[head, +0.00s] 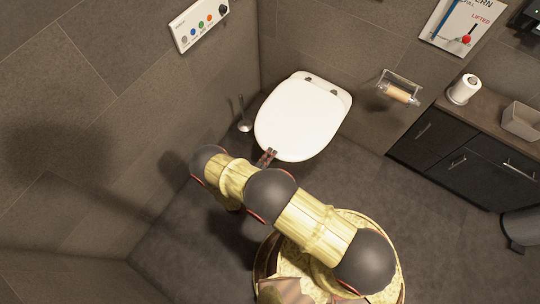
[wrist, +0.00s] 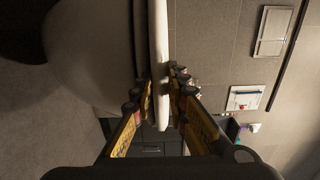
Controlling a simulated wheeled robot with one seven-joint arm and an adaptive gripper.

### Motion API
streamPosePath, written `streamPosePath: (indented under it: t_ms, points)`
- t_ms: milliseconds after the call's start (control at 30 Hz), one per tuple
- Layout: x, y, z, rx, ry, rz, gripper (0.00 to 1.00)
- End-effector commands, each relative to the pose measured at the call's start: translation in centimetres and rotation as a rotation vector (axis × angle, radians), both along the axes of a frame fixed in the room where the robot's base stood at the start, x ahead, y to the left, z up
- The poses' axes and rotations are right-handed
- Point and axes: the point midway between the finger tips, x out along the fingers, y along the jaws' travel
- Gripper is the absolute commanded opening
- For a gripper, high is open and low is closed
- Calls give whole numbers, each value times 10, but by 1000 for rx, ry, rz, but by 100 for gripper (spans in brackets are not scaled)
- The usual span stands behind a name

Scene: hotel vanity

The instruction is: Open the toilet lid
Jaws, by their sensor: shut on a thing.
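The white toilet lid (head: 301,112) lies closed on the toilet in the head view, with its hinges at the back against the wall. In the wrist view the lid (wrist: 159,50) is seen edge-on as a thin white slab beside the rounded toilet bowl (wrist: 95,60). My gripper (head: 267,157) is at the lid's front left edge. In the wrist view my gripper (wrist: 161,100) has one finger on each side of the lid's edge and is shut on it. The fingertips are partly hidden by my arm in the head view.
A toilet brush (head: 244,121) stands on the floor left of the toilet. A button panel (head: 199,22) is on the left wall. A paper holder (head: 399,90) is on the wall at right, near a dark cabinet (head: 440,140) with a paper roll (head: 464,89) on top.

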Motion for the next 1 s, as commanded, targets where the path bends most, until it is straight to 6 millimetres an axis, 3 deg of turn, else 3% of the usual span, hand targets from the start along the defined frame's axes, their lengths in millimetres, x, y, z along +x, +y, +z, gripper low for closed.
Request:
streamPosePath:
  t_ms: [133, 767, 1000]
  points:
    - [0, 0, 0, 0, 0, 0, 0]
    - [0, 0, 1, 1, 2, 0, 0]
    - [-1, 9, 20, 21, 23, 1, 0]
